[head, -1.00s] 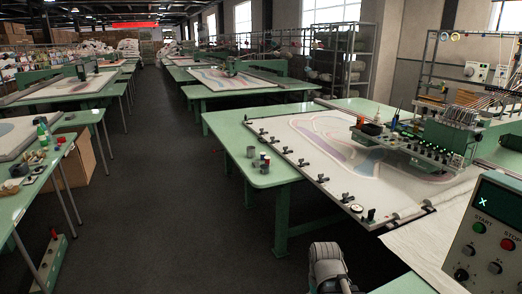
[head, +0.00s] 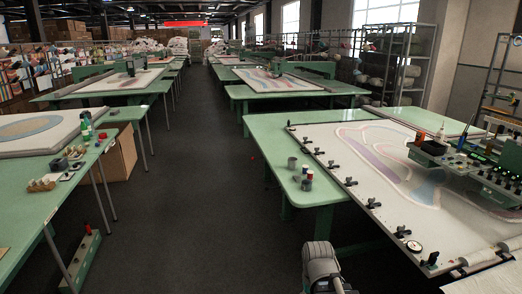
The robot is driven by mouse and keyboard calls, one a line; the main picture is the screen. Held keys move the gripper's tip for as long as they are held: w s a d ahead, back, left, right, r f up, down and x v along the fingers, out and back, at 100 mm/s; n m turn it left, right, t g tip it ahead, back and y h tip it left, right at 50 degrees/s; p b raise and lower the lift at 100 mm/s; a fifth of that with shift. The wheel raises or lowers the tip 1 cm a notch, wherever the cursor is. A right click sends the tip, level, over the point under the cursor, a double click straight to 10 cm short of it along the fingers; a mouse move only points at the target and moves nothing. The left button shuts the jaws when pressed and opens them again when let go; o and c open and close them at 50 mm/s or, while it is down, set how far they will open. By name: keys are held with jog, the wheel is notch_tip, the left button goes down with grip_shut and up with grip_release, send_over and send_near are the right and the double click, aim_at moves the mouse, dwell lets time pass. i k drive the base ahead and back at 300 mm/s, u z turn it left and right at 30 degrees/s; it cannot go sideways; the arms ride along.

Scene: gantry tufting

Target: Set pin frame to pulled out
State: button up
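The pin frame seems to be the white bordered frame (head: 335,177) on the near right green table. A pale cloth with pink, purple and blue curved shapes is stretched in it. Several black clamps (head: 351,182) line its left edge, and a round dial (head: 414,246) sits near its front corner. The green tufting head (head: 450,160) stands over its right part. I cannot tell how far the frame is pulled out. A grey part of my arm shows at the bottom centre, left of the frame's front corner. My gripper does not show.
The green table (head: 262,135) carries small cans (head: 305,175) left of the frame. A left green table (head: 40,205) holds small items, with a cardboard box (head: 115,160) beneath. Shelving (head: 395,75) stands at back right.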

aim_at(445, 211)
jog(key=u, duration=0.3)
jog(key=i, duration=2.3)
jog(key=z, duration=0.3)
jog(key=i, duration=1.6)
jog(key=z, duration=0.4)
